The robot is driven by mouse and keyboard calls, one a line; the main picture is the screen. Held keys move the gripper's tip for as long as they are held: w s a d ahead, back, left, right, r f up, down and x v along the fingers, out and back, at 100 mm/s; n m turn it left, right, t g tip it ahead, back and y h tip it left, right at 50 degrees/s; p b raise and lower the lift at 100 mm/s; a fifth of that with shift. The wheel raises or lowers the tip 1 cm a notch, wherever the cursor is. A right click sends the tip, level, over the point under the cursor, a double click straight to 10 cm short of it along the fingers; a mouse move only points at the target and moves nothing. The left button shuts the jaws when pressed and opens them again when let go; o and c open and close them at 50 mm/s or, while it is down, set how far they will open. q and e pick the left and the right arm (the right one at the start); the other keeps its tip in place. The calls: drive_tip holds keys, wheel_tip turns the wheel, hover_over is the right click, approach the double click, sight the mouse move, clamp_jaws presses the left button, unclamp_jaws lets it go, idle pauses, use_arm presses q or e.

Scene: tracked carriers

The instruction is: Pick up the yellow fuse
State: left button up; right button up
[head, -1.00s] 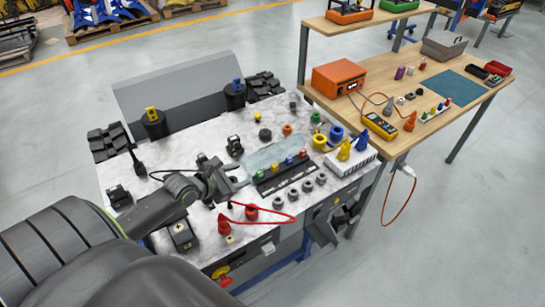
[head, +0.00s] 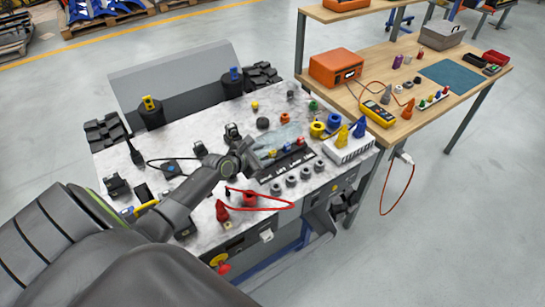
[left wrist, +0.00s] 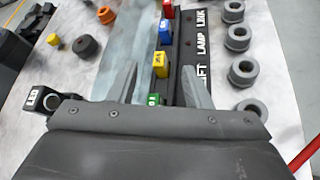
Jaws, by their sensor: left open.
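The yellow fuse (left wrist: 161,65) stands in a black labelled rail (left wrist: 203,75), between a green fuse (left wrist: 153,100) and a blue fuse (left wrist: 165,33). A red fuse (left wrist: 168,9) stands at the far end. In the head view the yellow fuse (head: 273,153) shows just right of my left gripper (head: 258,160), which hides the green one. In the left wrist view my left gripper (left wrist: 159,70) is open, with one finger on each side of the row near the yellow fuse. I cannot tell its height above the rail. My right gripper is not in view.
Several grey rings (left wrist: 243,72) stand right of the rail. A black ring (left wrist: 87,46), an orange ring (left wrist: 106,15) and a black switch (left wrist: 38,98) are to the left. A red cable (head: 270,197) loops at the front edge. A white socket box (head: 350,150) stands at right.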

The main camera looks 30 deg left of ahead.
sight(273, 153)
use_arm(q)
drive_tip(key=x, duration=0.3)
drive_tip(key=shift+w+f+b, duration=0.1)
drive_tip(key=shift+f+b, duration=0.3)
drive_tip(key=shift+w+d+f, duration=0.1)
drive_tip(key=shift+w+f, duration=0.05)
drive_tip(key=shift+w, duration=0.3)
drive_tip(key=shift+d+r, duration=0.15)
drive_tip(key=shift+r, duration=0.05)
clamp_jaws()
drive_tip(key=shift+r, duration=0.1)
